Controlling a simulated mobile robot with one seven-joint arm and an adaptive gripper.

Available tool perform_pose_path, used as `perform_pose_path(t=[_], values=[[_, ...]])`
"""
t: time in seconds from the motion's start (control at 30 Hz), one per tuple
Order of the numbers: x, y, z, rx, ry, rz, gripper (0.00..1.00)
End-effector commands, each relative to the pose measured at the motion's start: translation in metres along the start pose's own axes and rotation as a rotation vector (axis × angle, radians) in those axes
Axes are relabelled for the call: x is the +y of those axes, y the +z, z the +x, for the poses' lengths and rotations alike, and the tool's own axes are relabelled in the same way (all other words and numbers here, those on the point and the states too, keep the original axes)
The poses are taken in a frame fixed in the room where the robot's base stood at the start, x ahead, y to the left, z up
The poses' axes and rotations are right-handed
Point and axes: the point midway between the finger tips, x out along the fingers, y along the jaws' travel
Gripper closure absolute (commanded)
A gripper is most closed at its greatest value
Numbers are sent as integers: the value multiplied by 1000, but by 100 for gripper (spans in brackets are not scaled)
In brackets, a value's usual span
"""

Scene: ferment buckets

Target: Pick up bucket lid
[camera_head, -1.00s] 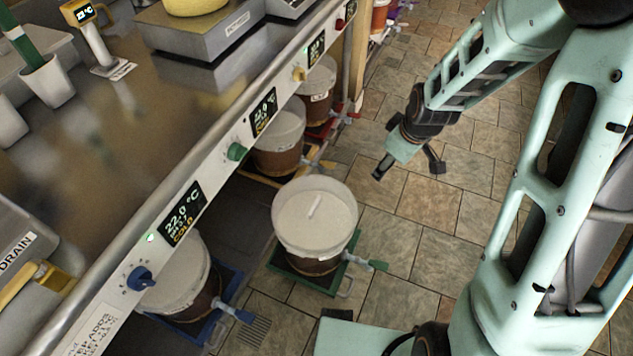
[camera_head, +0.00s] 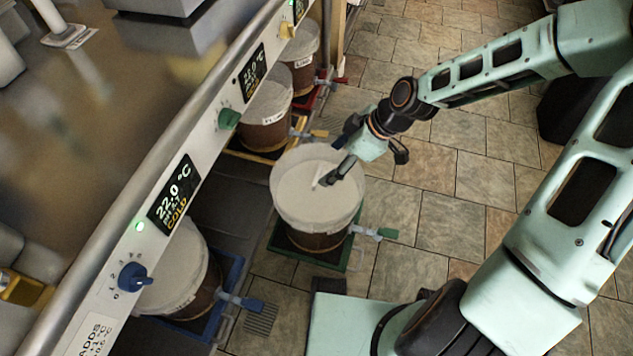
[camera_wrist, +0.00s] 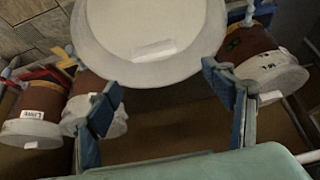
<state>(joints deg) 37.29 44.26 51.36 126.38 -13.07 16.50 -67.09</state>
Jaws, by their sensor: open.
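The bucket lid (camera_head: 297,207) is a round white disc on top of a bucket with brown contents (camera_head: 318,241). The bucket sits on a green-edged base on the floor. A pale bar-shaped handle is on the lid's middle. My gripper (camera_head: 330,178) is open and empty, reaching in from the upper right, with a fingertip appearing over the lid near the handle. In the wrist view the lid (camera_wrist: 150,20) and its handle (camera_wrist: 155,50) are at the top centre, between and beyond the two spread fingers (camera_wrist: 164,80). I cannot tell whether a finger touches the lid.
A lidded bucket on a blue base (camera_head: 180,275) stands at lower left, and others (camera_head: 265,110) stand behind. A metal counter (camera_head: 110,130) with knobs and displays overhangs on the left. A green-handled tap (camera_head: 385,234) sticks out right.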

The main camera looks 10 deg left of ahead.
Motion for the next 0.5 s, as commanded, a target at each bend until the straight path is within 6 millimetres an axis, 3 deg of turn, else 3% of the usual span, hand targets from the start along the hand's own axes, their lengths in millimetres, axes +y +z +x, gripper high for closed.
perform_pose_path(t=[0.1,0.5], values=[[-1,2,22,0,-3,0,25],[4,8,52,-1,-1,2,25]])
